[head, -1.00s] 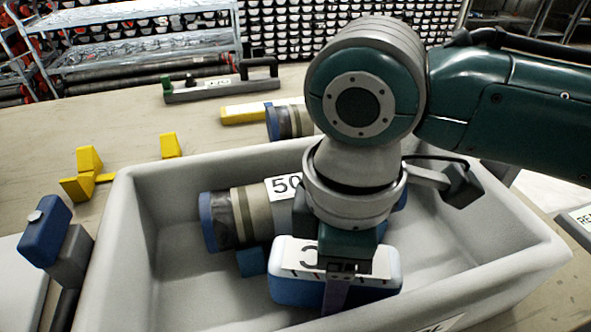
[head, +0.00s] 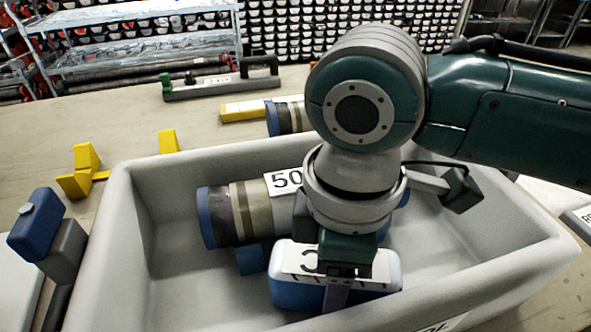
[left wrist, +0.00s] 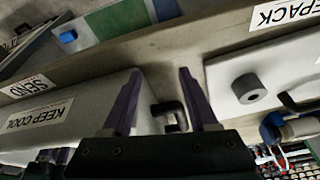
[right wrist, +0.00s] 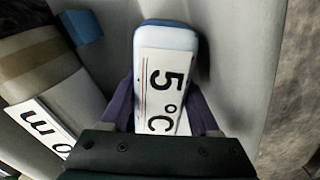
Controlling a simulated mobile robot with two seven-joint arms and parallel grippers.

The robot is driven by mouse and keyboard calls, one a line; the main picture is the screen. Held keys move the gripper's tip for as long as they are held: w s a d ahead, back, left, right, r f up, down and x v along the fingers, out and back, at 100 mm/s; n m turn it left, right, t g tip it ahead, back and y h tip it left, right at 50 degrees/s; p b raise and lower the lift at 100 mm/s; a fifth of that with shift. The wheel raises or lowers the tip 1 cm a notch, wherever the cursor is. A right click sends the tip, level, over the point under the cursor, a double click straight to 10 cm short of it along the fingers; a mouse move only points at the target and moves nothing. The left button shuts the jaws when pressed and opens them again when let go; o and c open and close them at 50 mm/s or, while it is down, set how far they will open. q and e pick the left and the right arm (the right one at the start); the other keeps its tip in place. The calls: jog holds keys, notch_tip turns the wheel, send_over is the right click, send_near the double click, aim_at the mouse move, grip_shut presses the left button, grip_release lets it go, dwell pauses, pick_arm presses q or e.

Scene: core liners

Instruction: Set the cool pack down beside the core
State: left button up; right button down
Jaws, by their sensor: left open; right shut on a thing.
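The cool pack (head: 290,291) is a blue and white block with a "5°C" label. It is in the grey bin (head: 165,165), in front of the core. My right gripper (head: 337,292) points down and is shut on it; the pack also shows between the fingers in the right wrist view (right wrist: 166,70). The core (head: 250,208), a tube with a blue end cap and a "50" label, lies in the bin on blue supports. I cannot tell whether the pack touches the bin floor. My left gripper (left wrist: 160,100) is open and empty, seen only in the left wrist view.
Yellow blocks (head: 85,170) and another capped tube (head: 286,117) are on the table (head: 50,130) behind the bin. The bin walls surround the pack and core. The left wrist view shows a box labelled "KEEP COOL" (left wrist: 45,115) and a "REPACK" sign (left wrist: 288,12).

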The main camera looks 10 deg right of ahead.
pick_arm(q)
jog(key=shift+f, duration=0.1)
pick_arm(e)
jog(key=shift+f, duration=0.2)
pick_arm(q)
jog(key=shift+a, duration=0.1)
pick_arm(e)
jog(key=shift+c, duration=0.2)
grip_release()
